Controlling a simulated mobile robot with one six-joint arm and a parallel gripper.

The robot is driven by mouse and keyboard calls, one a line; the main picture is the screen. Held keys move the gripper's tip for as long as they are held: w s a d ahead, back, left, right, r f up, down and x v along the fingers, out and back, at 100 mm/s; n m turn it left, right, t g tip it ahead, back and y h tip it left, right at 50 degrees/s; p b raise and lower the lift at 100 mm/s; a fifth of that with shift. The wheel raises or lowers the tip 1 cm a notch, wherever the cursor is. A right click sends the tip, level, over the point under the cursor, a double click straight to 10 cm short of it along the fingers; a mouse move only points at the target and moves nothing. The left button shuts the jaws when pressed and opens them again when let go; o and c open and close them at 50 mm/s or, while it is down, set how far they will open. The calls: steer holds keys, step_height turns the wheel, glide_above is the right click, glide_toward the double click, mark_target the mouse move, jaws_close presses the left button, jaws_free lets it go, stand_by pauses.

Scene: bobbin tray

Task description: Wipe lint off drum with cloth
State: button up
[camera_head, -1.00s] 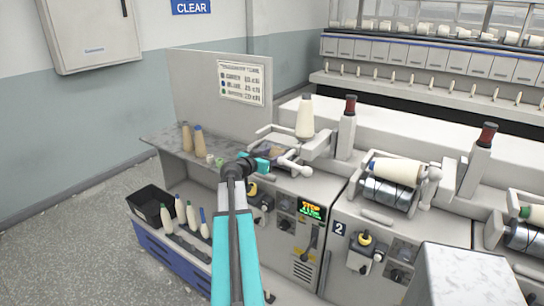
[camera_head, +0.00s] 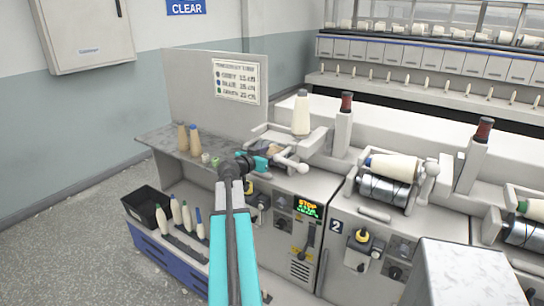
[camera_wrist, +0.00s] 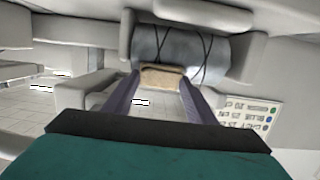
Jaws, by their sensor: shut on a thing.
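The grey drum (camera_wrist: 208,57) lies across the upper middle of the wrist view, with thin dark curved lines on its surface. My gripper (camera_wrist: 160,80) has its two fingers shut on a folded tan cloth (camera_wrist: 161,77). The cloth is at the drum's lower left edge in this view; I cannot tell whether it touches. In the head view my gripper (camera_head: 268,160) reaches into the left winding unit, with the cloth (camera_head: 274,148) a small tan patch beyond it. The drum there is mostly hidden. I cannot make out lint clearly.
A cream cone (camera_head: 301,113) stands above the unit, beside a post with a dark red bobbin (camera_head: 347,103). A white arm with a round knob (camera_head: 303,168) is just right of my gripper. Two tan cones (camera_head: 195,139) stand on the left shelf. A black bin (camera_head: 147,207) sits below.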

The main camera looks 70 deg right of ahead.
steer(key=shift+w+d+b, duration=0.2)
steer(key=shift+w+b, duration=0.2)
steer(key=shift+w, duration=0.1)
steer(key=shift+w+f, duration=0.1)
steer(key=shift+w, duration=0.05)
steer(key=shift+w+d+b, duration=0.2)
steer(key=shift+w+b, duration=0.55)
steer(key=shift+b, duration=0.05)
steer(key=shift+w, duration=0.1)
steer(key=shift+w+d+b, duration=0.25)
steer(key=shift+w+b, duration=0.5)
steer(key=shift+b, duration=0.1)
steer(key=shift+w, duration=0.15)
